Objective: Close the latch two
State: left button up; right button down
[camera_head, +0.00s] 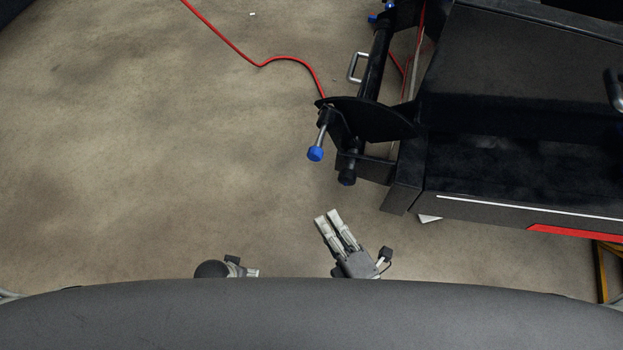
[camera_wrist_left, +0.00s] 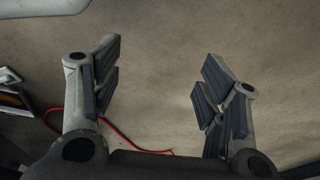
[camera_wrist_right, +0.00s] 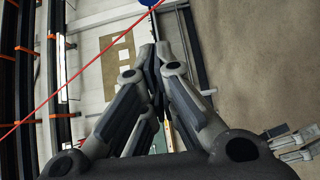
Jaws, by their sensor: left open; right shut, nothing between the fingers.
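A latch handle with a blue knob (camera_head: 315,153) sticks out from the black frame at the near left corner of the trailer. A second blue knob (camera_head: 373,18) shows farther back on the frame. I cannot tell which is latch two. My right gripper (camera_head: 328,218) is shut and empty, apart from the near knob and nearer to me. In the right wrist view its closed fingers (camera_wrist_right: 160,52) point toward a blue knob (camera_wrist_right: 149,3) at the top edge. My left gripper (camera_head: 253,273) is mostly hidden at the bottom; the left wrist view shows its fingers (camera_wrist_left: 157,85) open and empty.
The black trailer (camera_head: 530,95) fills the right side, with a metal handle (camera_head: 355,68) on its frame. A red cable (camera_head: 262,64) runs across the floor to the frame. A yellow stand (camera_head: 602,272) is at far right. The concrete floor (camera_head: 130,150) at left is clear.

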aim_at(319, 159)
pick_arm(q)
jog(key=shift+w+r, duration=0.3)
jog(key=shift+r, duration=0.2)
jog(key=shift+w+r, duration=0.25)
jog(key=shift+r, duration=0.25)
pick_arm(e)
jog(key=w+d+x, duration=0.1)
jog(key=d+x, duration=0.1)
jog(key=x, duration=1.1)
jog(key=shift+d+r, duration=0.15)
jog(key=shift+r, duration=0.2)
jog(key=shift+w, duration=0.1)
jog(key=w, duration=0.2)
jog(key=w+d, duration=0.1)
jog(key=w, duration=0.1)
jog(key=shift+w+d, duration=0.15)
jog(key=shift+w, duration=0.15)
pick_arm(q)
jog(key=shift+r, duration=0.1)
pick_arm(e)
jog(key=shift+s, duration=0.1)
pick_arm(q)
jog(key=shift+s, duration=0.1)
